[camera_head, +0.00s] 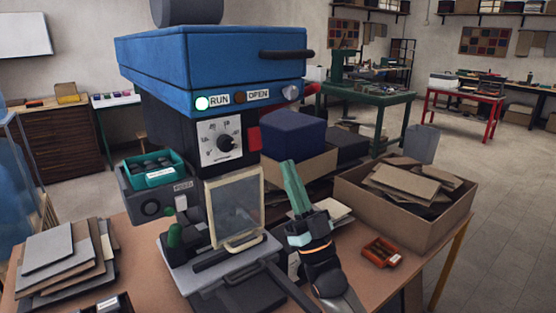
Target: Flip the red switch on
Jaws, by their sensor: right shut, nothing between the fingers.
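A blue-topped machine (210,60) stands on the workbench. A red part (254,139) shows at the right side of its dark body, beside the dial plate; I cannot tell whether it is the switch or how it is set. My right gripper (288,167) points up, with its green fingers together and nothing between them. It is in front of the open cardboard box, lower and to the right of the red part, apart from it in the picture. My left gripper is not in view.
A framed clear panel (234,208) stands at the machine's front, left of my right gripper. A dark blue block (293,133) sits behind the gripper. A cardboard box of scraps (372,216) and a small orange tray (381,252) are to the right. Stacked sheets (48,248) lie left.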

